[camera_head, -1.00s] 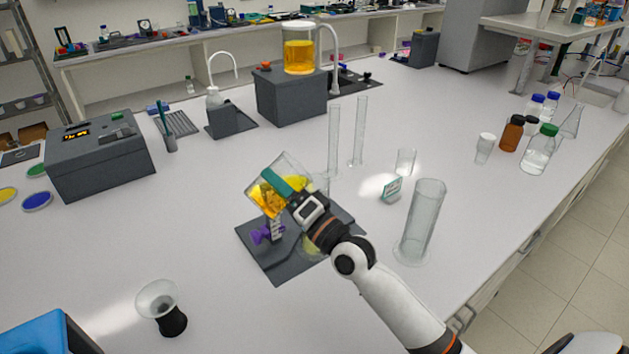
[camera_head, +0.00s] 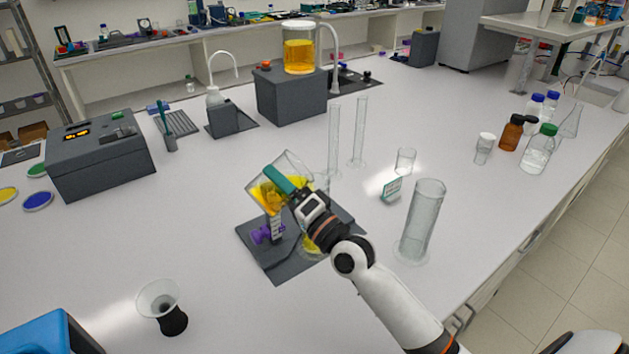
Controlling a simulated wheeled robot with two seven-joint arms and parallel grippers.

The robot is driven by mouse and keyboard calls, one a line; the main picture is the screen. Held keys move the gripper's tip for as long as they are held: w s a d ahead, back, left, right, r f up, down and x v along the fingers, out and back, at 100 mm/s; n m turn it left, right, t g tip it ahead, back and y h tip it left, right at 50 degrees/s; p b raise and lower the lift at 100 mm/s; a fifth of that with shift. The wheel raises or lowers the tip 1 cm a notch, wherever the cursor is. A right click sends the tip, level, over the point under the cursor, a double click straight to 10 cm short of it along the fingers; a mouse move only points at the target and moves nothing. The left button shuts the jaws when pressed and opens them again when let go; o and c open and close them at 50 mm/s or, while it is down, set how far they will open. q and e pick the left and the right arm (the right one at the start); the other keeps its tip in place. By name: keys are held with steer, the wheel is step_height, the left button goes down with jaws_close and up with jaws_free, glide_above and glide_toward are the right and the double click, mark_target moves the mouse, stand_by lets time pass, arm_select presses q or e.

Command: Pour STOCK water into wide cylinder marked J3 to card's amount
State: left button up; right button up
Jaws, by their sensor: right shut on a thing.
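My right gripper (camera_head: 299,203) is shut on a clear glass vessel (camera_head: 288,164) by a teal band on it. The vessel holds amber liquid and is tilted above a dark grey stand (camera_head: 277,266) with a purple part (camera_head: 265,234). More yellow liquid (camera_head: 311,244) shows low down beside the gripper, in a clear vessel mostly hidden by my gripper. A wide glass cylinder (camera_head: 421,218) stands upright and looks empty to the right. I cannot read J3 or STOCK on anything. My left gripper is out of view.
Two tall narrow cylinders (camera_head: 358,135) and a small beaker (camera_head: 405,161) stand behind. A covered jar of amber liquid (camera_head: 299,52) sits on a grey box (camera_head: 290,97). Several bottles (camera_head: 537,150) stand at right. A black-based glass cup (camera_head: 161,303) stands front left, with clear table around it.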

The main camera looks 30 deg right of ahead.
steer(key=shift+d+r+m+p, duration=0.1)
steer(key=shift+r+m+p, duration=0.2)
steer(key=shift+m, duration=0.3)
stand_by(0.4)
steer(key=shift+w+d+r+m+t+h+p, duration=0.15)
steer(key=shift+d+r+m+h+p, duration=0.25)
steer(key=shift+m, duration=0.25)
steer(key=shift+w+d+r+m+t+h+p, duration=0.15)
steer(key=shift+d+m+h+p, duration=0.15)
steer(key=shift+d+m, duration=0.3)
stand_by(0.8)
steer(key=a+f+n+b, duration=0.1)
steer(key=a+f+n+y+b, duration=0.1)
steer(key=n+b, duration=0.1)
steer(key=shift+s+a+f, duration=0.15)
steer(key=shift+s+f, duration=0.05)
steer(key=shift+s, duration=0.15)
steer(key=shift+n+g+y, duration=0.5)
steer(key=shift+n, duration=0.55)
steer(key=shift+a+f+n+y+b, duration=0.1)
steer(key=shift+f+n+y+b, duration=0.3)
steer(key=shift+n, duration=0.6)
steer(key=shift+r+n+g, duration=0.15)
steer(key=shift+n+g, duration=0.15)
steer(key=shift+n, duration=0.3)
